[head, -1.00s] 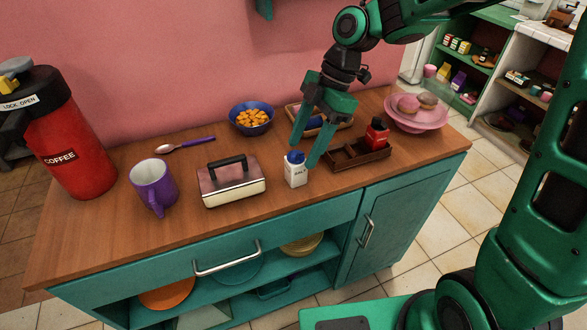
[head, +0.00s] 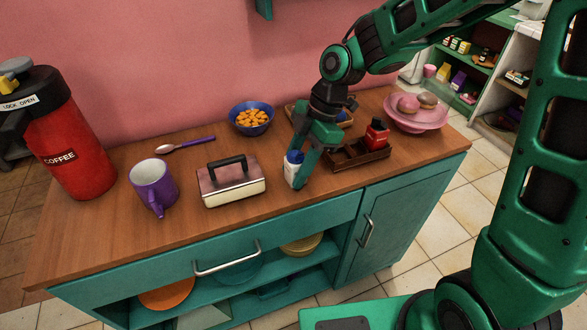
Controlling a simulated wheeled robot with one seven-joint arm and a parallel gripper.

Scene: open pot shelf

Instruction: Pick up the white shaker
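The white shaker (head: 290,173), a small white box shape with a blue top, stands upright on the wooden counter, right of the silver butter dish. My gripper (head: 297,170) is lowered at it, pointing down. One green finger covers the shaker's right side and hides most of its label. The other finger runs down behind the blue top and its tip is hidden. I cannot tell whether the fingers press on the shaker or only stand around it.
The butter dish (head: 232,188) with its black handle is close on the left. A dark wooden tray (head: 345,162) with a red bottle (head: 377,134) is close on the right. A blue bowl (head: 251,118) stands behind. The counter (head: 255,220) in front is clear.

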